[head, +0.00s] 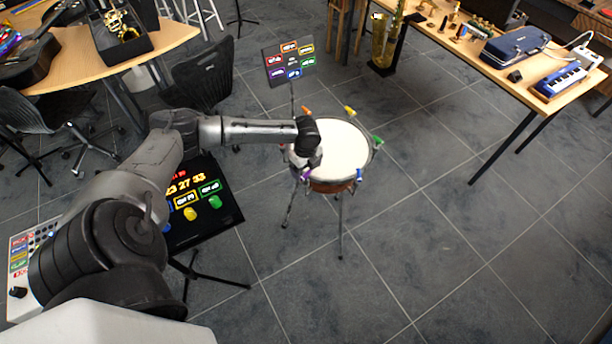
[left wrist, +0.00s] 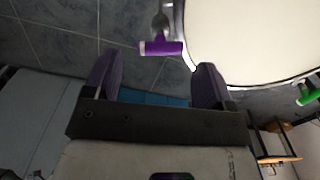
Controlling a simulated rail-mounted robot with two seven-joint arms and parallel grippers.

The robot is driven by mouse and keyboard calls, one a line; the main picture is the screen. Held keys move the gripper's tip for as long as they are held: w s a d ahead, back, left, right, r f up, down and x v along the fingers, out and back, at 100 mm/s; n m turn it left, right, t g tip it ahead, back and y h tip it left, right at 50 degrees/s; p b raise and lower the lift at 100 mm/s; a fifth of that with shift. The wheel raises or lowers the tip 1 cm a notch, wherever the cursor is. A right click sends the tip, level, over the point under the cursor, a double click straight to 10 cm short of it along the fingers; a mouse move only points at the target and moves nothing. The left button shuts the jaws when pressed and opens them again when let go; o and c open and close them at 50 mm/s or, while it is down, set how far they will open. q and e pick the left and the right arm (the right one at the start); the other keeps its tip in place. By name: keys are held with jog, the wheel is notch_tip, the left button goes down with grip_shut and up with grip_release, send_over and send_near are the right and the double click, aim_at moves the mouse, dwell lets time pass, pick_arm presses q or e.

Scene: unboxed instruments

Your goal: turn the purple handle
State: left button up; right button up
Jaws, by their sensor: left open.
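The purple handle (head: 306,174) sits at the near left of the drum's (head: 343,150) rim, partly hidden by my left gripper (head: 312,160). In the left wrist view the purple handle (left wrist: 162,48) is a short crossbar on a stem beside the pale drumhead (left wrist: 250,40). My left gripper (left wrist: 156,72) is open, with one finger on each side of the handle's line. The handle appears just beyond the fingertips, and I see no contact. My right gripper is not in view.
Other coloured handles ring the drum, including a green one (head: 377,140) and a yellow one (head: 350,110). A black panel with coloured labels (head: 290,62) stands behind. A dark display stand (head: 205,215) is at the left. Open tiled floor lies to the right.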

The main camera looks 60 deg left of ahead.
aim_at(306, 174)
pick_arm(q)
jog(key=shift+f+b, duration=0.3)
jog(key=shift+f, duration=2)
jog(key=shift+c, duration=0.2)
jog(key=c, duration=0.8)
